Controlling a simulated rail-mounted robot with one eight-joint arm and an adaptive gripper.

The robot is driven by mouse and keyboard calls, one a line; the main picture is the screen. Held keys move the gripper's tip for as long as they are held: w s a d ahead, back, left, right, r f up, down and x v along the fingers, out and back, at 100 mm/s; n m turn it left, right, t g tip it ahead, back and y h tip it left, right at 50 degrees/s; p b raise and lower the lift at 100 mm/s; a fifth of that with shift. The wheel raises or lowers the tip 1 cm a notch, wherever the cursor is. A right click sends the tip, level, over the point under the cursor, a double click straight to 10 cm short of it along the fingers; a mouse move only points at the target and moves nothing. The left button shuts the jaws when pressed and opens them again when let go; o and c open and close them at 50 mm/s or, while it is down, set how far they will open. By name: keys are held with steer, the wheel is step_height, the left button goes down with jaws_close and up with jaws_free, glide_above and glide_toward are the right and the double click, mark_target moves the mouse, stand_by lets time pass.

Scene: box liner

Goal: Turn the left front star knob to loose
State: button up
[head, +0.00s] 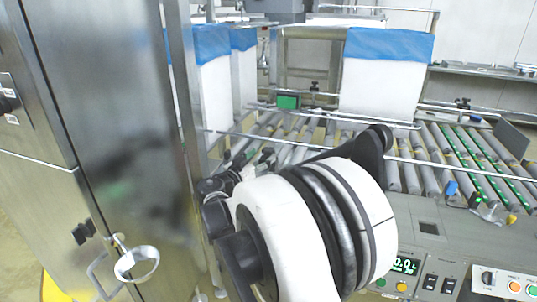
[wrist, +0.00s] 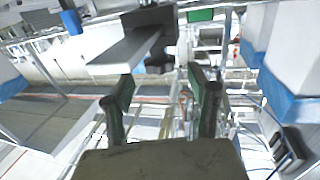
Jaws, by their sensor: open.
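My gripper (wrist: 163,80) shows in the wrist view with its two dark green fingers apart and nothing between them. In the head view my own white and black arm covers most of the gripper area. Small black knobs sit on the guide rails in the head view: one at the back middle (head: 315,87) and one at the right (head: 462,103). The left front star knob is not clearly made out; small dark shapes beside my arm could be it or parts of my gripper. In the wrist view a dark block with a pale flat plate (wrist: 125,52) lies beyond the fingertips.
White boxes with blue liners stand on and beside the roller conveyor (head: 405,175), one at the back (head: 380,90). Thin guide rails cross above the rollers. A green-faced box (head: 288,102) sits on a rail. A steel cabinet (head: 110,100) fills the left; a control panel (head: 440,270) is front right.

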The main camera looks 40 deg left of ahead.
mark_target(265, 153)
steer(key=shift+w+a+b, duration=0.15)
steer(key=shift+w+b, duration=0.1)
steer(key=shift+w, duration=0.95)
steer(key=shift+w+a+b, duration=0.15)
steer(key=shift+w+b, duration=0.1)
steer(key=shift+w, duration=0.95)
steer(key=c, duration=1.2)
